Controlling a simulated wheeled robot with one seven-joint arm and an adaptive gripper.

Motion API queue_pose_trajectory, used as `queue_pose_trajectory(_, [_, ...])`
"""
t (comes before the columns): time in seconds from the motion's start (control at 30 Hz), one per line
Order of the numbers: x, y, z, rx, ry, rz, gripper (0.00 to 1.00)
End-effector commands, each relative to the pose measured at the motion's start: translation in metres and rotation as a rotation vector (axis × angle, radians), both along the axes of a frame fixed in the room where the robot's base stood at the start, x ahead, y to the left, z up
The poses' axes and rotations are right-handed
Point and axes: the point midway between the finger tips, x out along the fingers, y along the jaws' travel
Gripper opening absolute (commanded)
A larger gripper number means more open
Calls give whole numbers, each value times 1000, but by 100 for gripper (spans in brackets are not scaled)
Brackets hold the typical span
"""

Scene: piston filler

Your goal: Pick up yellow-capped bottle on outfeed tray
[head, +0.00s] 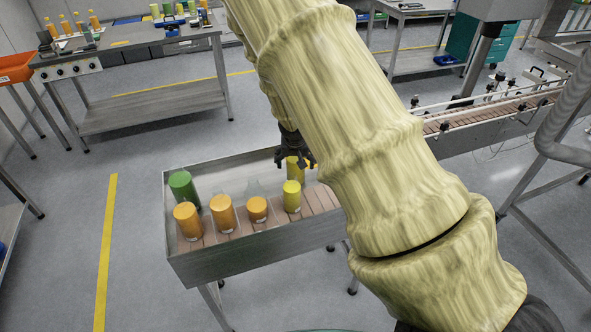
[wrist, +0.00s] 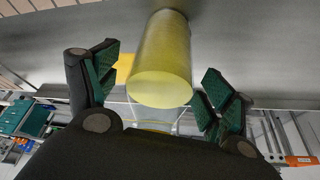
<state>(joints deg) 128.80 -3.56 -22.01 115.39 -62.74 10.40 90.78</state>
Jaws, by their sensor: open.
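The outfeed tray (head: 225,260) holds several bottles with coloured caps. One yellow-capped bottle (head: 292,196) stands at the right end of the front row. Another yellow-capped bottle (head: 293,170) stands just behind it, partly hidden by my gripper (head: 293,155). My gripper is open and points down at this rear bottle. In the wrist view, a large yellow cap (wrist: 160,88) lies between the two spread fingers of my gripper (wrist: 160,82), with a visible gap on the left; contact on the right is unclear.
Three orange-capped bottles (head: 223,213) stand left of the front yellow one, and a green-capped bottle (head: 184,186) is at the back left. The tray has raised metal walls. A conveyor (head: 490,112) runs at the right. My arm hides the tray's right end.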

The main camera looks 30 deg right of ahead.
Motion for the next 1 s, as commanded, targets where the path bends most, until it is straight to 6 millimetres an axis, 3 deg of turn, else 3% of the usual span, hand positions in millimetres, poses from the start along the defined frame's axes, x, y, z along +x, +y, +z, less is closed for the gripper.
queue_pose_trajectory(0.03, [0, 0, 0, 0, 0, 0, 82])
queue_pose_trajectory(0.3, [0, 0, 0, 0, 0, 0, 32])
queue_pose_trajectory(0.4, [0, 0, 1, -1, -1, 0, 18])
queue_pose_trajectory(0.73, [0, 0, 5, 1, -2, -1, 18])
queue_pose_trajectory(1.0, [1, 0, 29, 4, -4, -3, 18])
